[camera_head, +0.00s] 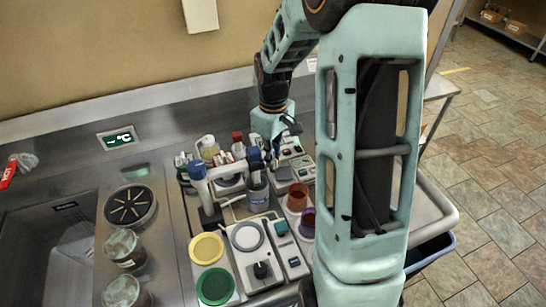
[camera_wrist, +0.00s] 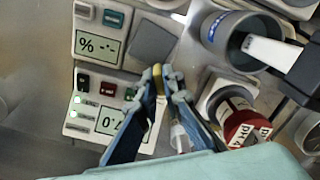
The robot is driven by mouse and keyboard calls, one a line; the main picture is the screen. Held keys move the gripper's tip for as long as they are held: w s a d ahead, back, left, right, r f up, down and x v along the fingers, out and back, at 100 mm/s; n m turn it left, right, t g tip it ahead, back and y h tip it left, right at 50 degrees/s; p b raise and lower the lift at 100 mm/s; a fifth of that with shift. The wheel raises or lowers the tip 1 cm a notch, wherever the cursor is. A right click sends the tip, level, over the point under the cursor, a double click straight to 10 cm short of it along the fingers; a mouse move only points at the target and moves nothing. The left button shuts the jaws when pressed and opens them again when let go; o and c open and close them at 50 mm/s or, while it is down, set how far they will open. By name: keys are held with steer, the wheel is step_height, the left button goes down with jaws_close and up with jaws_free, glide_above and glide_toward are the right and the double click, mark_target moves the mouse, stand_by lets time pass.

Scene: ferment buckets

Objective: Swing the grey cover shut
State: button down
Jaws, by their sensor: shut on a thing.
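The grey cover (camera_wrist: 153,44) is a dark grey square plate beside a white device with a "%" display in the wrist view. In the head view a small grey square, probably the same cover (camera_head: 283,173), shows just below my gripper. My gripper (camera_wrist: 158,76) has its blue fingertips together at the cover's lower edge, with a thin yellowish strip between them. The strip looks like a tab of the cover, but its join is hidden by the fingers. How far the cover is tilted is hard to tell. In the head view my gripper (camera_head: 273,156) is small and partly hidden.
A grey cup (camera_wrist: 238,42) with a white stick and a red-capped bottle (camera_wrist: 240,122) stand close on the right. A sink (camera_head: 60,225) lies at the left.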

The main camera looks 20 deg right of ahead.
steer(key=shift+n, duration=1.2)
steer(key=c, duration=2.1)
jaws_free()
step_height(320, 180, up, 12)
steer(key=shift+r, duration=0.1)
steer(key=shift+d, duration=0.1)
